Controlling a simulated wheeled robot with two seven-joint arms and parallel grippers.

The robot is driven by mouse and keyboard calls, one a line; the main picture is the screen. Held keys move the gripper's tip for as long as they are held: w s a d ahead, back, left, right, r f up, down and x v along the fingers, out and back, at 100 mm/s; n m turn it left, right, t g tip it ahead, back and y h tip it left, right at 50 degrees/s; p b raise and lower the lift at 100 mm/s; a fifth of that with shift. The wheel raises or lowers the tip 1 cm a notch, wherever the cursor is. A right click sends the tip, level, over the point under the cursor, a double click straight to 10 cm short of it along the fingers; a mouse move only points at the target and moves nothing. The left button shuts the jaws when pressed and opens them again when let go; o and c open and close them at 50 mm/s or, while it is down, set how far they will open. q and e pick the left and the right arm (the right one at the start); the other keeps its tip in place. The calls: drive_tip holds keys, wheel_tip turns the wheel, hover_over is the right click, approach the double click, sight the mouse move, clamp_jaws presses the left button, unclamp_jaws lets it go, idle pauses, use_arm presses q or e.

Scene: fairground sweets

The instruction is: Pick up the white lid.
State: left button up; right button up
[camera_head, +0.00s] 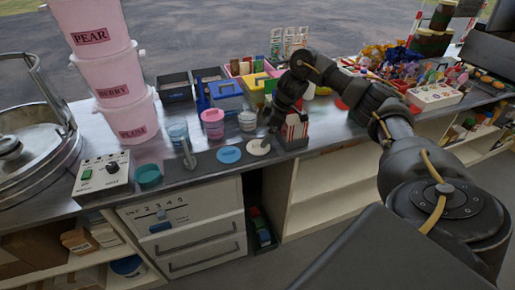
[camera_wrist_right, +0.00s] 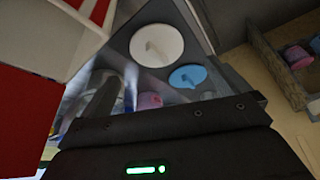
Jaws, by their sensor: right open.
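The white lid (camera_head: 258,147) lies flat on a dark strip near the front edge of the counter, right of a blue lid (camera_head: 229,154). In the right wrist view the white lid (camera_wrist_right: 170,40) shows as a round disc with a raised grip in its middle, with the blue lid (camera_wrist_right: 192,80) beside it. My right gripper (camera_head: 269,134) is just above and behind the white lid, pointing down. It is open with nothing seen between its fingers, and appears apart from the lid. My left gripper is not in view.
A dark holder with red-and-white striped boxes (camera_head: 295,128) stands close to the right of the lid. A grey upright piece (camera_head: 188,154) stands left of the blue lid.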

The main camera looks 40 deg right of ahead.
sight(258, 143)
drive_tip(key=shift+w+a+f, duration=0.1)
drive_tip(key=shift+a+f, duration=0.1)
drive_tip(key=shift+f, duration=0.35)
drive_tip(key=shift+w+f, duration=0.3)
drive_tip(key=shift+f, duration=0.05)
drive_tip(key=p+x, duration=0.1)
drive_tip(key=x, duration=0.4)
drive_tip(key=shift+w, duration=0.1)
drive_tip(key=c, duration=0.9)
drive_tip(key=shift+c, duration=0.2)
drive_tip(key=shift+r, duration=0.1)
